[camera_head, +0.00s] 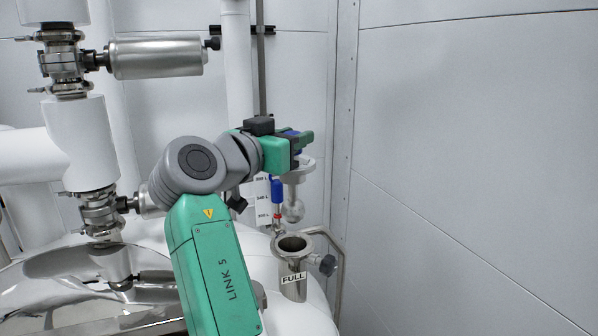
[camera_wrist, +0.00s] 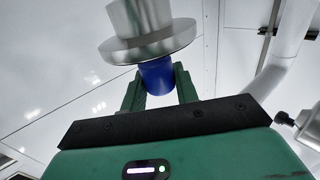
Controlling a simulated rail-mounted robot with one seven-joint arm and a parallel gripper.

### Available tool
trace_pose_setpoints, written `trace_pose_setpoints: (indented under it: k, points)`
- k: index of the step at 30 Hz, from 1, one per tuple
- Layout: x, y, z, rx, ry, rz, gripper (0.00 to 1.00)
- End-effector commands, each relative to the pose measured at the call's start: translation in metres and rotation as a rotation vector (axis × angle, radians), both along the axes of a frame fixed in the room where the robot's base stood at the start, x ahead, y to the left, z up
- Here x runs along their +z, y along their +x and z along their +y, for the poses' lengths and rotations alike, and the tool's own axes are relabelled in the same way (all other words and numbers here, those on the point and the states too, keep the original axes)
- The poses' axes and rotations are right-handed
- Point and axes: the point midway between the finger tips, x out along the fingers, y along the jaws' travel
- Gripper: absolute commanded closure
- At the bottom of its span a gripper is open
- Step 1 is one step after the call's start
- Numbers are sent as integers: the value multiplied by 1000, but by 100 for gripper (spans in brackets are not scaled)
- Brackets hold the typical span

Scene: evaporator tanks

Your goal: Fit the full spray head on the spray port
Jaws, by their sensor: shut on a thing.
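My gripper (camera_head: 302,139) is shut on the blue grip (camera_wrist: 157,79) of a spray head, with a green finger on each side of it in the wrist view. In the head view the spray head's pale flange (camera_head: 298,168) is below the fingers, and its round spray ball (camera_head: 292,212) hangs downward. The spray port (camera_head: 292,268), a steel upright tube labelled FULL, stands on the white tank below. Its open rim (camera_head: 292,244) is under the ball, with a visible gap between them in the picture. The spray head's depth relative to the port is hard to tell.
A blue-handled fitting (camera_head: 277,190) and a scale with litre marks (camera_head: 262,200) stand just behind the port. A knob (camera_head: 327,265) juts from the port's right side, near a bent rail (camera_head: 341,262). Steel pipework (camera_head: 100,212) fills the left. The wall is on the right.

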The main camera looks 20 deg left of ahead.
Motion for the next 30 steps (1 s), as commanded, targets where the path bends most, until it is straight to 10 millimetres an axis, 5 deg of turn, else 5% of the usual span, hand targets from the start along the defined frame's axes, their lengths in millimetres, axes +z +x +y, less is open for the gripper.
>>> trace_pose_setpoints:
  k: [8, 22, 30]
  points:
    - [1, 1, 0, -1, -1, -2, 100]
    - [-33, 1, -1, -1, -1, -3, 100]
    - [-36, 0, 0, 0, 0, -3, 100]
